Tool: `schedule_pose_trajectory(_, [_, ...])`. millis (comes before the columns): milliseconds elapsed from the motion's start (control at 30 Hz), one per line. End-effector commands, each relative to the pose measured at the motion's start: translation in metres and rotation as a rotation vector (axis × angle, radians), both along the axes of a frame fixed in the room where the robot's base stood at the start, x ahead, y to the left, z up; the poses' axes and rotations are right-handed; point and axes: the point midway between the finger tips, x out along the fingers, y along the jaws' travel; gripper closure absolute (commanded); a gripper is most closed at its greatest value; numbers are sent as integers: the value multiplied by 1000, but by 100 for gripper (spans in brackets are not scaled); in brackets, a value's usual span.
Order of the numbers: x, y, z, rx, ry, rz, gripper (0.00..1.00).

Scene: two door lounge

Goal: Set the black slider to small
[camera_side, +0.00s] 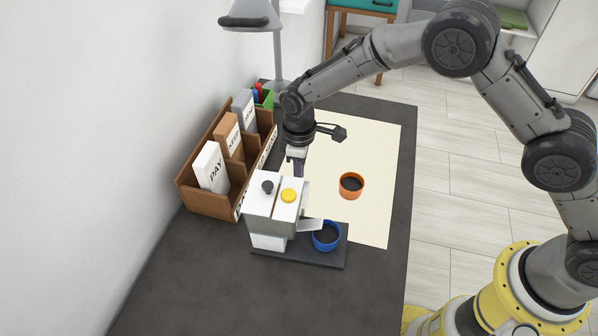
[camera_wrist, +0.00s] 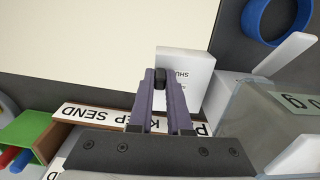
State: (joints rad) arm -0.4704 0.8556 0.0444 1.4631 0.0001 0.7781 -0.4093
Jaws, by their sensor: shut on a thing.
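The wrist view shows my gripper (camera_wrist: 160,84) with its two purple fingers closed on a small black knob (camera_wrist: 160,75), which I take for the black slider. The knob stands at the edge of a white block (camera_wrist: 195,65) with partly hidden lettering, and I cannot read its setting. In the side view my gripper (camera_side: 298,170) points down just behind the white machine (camera_side: 268,242), which hides the fingertips. A round black knob (camera_side: 267,186) and a yellow knob (camera_side: 289,195) sit on the machine's top, apart from my fingers.
A blue cup (camera_side: 314,240) stands on the machine's dark base. An orange cup (camera_side: 343,190) stands on the cream mat (camera_side: 380,150). A wooden letter organizer (camera_side: 190,198) is close on the left, and a lamp (camera_side: 277,55) stands behind. The dark front tabletop is clear.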

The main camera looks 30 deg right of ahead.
Motion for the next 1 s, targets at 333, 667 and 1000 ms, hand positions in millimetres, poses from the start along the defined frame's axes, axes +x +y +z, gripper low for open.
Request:
schedule_pose_trajectory(333, [10, 13, 1, 1, -1, 1, 100])
schedule_pose_trajectory(667, [13, 17, 1, 1, -1, 0, 100])
schedule_pose_trajectory(1000, [13, 16, 1, 0, 0, 0, 52])
